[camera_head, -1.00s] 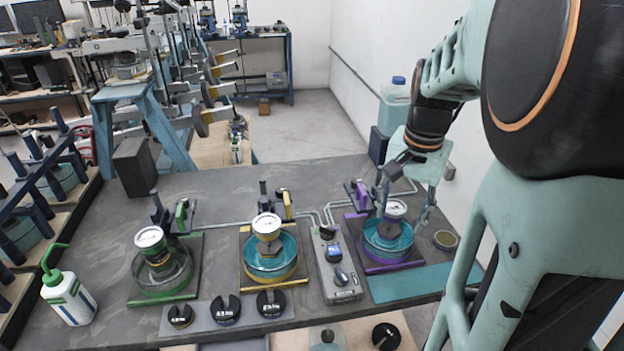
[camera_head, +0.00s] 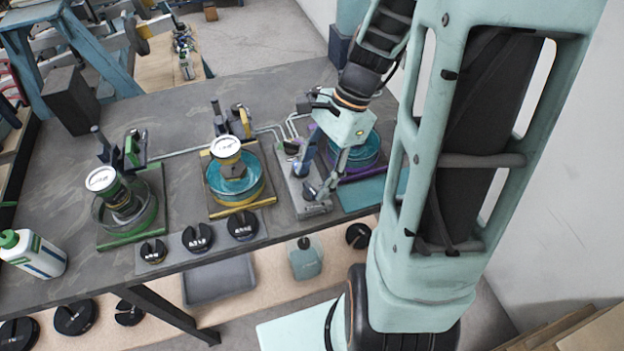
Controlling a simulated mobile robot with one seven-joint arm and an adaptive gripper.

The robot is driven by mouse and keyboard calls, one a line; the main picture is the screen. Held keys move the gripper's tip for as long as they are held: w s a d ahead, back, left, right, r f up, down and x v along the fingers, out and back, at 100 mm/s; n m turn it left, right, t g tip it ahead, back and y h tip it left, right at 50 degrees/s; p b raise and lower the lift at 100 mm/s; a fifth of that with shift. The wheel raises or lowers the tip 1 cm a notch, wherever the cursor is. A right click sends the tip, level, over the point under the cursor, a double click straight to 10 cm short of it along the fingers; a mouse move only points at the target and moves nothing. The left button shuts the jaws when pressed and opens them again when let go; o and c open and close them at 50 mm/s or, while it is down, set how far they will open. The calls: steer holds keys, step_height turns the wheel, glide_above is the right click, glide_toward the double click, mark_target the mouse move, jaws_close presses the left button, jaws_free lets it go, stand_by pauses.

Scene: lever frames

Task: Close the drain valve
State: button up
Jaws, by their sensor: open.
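A grey control block (camera_head: 312,209) stands on the table between the yellow and purple stations, with thin tubes running from its far end. A dark knob (camera_head: 308,190) sits on its near part and may be the drain valve; I see no label that tells. My gripper (camera_head: 318,184) is open, pointing down over the block, with its fingertips close to this knob. I cannot tell whether they touch it. My gripper hides the middle of the block and part of the purple station (camera_head: 362,170).
A yellow station (camera_head: 240,205) with a gauge and a green station (camera_head: 140,238) stand to the left. Slotted black weights (camera_head: 197,237) lie on a plate at the front edge. A white bottle (camera_head: 38,255) is at far left.

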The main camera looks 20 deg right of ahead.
steer(key=shift+x, duration=1.05)
steer(key=c, duration=1.2)
steer(key=shift+o, duration=0.2)
